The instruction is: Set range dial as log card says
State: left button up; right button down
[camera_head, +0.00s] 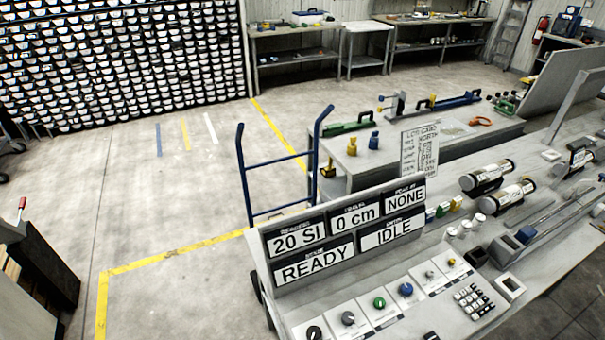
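The log card (420,150) stands upright near the bench's back edge. Its heading seems to read "LOG CARD NORTH"; the smaller lines are too small to read. A row of knobs sits on the front console: a black knob (314,333), a grey knob (348,318), a green knob (379,303), a blue knob (406,289) and smaller ones to the right. Their labels are too small to tell which is the range dial. The display panel (345,232) behind them shows "20 SI", "0 cm", "NONE", "READY" and "IDLE". Neither gripper is in view.
A keypad (473,300) sits right of the knobs. Metal-banded cylinders (487,176) lie on the bench to the right. A blue hand truck (243,175) stands behind the display. A rack of core samples (120,60) fills the back left. The floor at left is mostly clear.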

aim_at(379, 302)
jog(key=z, duration=0.85)
jog(key=l+u, duration=0.25)
jog(key=l, duration=0.15)
jog(key=l+u, duration=0.25)
jog(key=l, duration=0.15)
jog(key=i+l, duration=0.15)
jog(key=i, duration=0.35)
jog(key=i+l+z, duration=0.1)
jog(key=i, duration=0.4)
